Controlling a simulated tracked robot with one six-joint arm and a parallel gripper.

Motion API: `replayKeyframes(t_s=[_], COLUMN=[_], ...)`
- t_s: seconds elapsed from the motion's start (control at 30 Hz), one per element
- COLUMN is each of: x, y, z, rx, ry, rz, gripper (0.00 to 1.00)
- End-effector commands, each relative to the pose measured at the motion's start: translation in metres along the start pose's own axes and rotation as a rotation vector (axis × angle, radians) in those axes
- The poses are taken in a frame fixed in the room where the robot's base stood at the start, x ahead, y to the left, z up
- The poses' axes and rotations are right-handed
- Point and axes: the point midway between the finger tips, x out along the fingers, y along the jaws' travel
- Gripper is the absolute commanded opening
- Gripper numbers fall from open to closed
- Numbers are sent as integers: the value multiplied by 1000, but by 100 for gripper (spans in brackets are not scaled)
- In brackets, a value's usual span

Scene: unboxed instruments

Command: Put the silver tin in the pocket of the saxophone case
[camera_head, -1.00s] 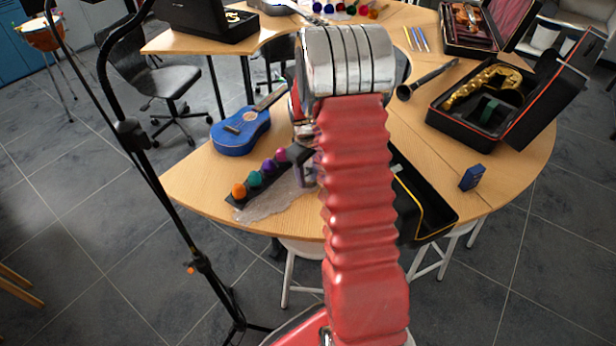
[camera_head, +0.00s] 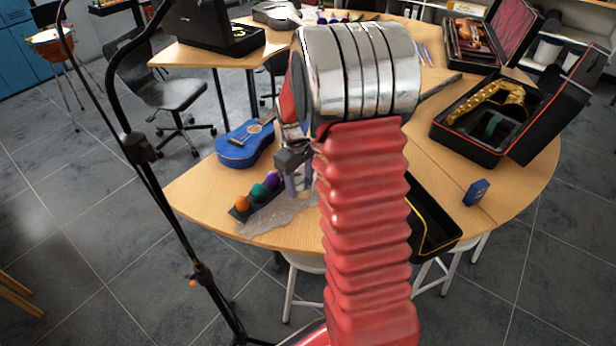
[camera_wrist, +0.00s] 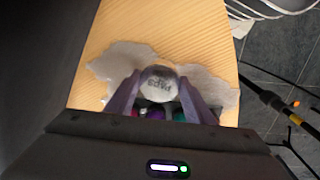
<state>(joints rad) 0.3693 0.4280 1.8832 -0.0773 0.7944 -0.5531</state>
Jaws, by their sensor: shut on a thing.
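My gripper (camera_wrist: 160,76) is shut on the round silver tin (camera_wrist: 161,84) in the wrist view, its purple fingers on either side of it. In the head view, my gripper (camera_head: 296,178) shows beside my arm, over the grey cloth; the tin cannot be made out there. The saxophone case (camera_head: 462,139) is open at the right of the table, with a gold saxophone (camera_head: 497,94) in it. A green item (camera_head: 491,125) lies in a compartment at its front. The gripper is well left of the case.
A strip of coloured balls (camera_head: 257,191) lies by the grey cloth (camera_head: 275,216). A blue ukulele (camera_head: 244,143), a blue box (camera_head: 476,192) and a black case with yellow trim (camera_head: 432,228), partly hidden by my arm, are nearby. A black stand (camera_head: 140,150) rises at left.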

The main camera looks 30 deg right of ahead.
Motion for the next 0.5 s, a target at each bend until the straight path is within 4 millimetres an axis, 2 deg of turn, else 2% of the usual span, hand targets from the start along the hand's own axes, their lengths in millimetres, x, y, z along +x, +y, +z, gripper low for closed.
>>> replayKeyframes(t_s=[0.3,0.5], x=[-6,-8], y=[-78,-119], z=[7,12], rx=[-6,-5], ry=[1,1], rz=[1,1], gripper=[22,22])
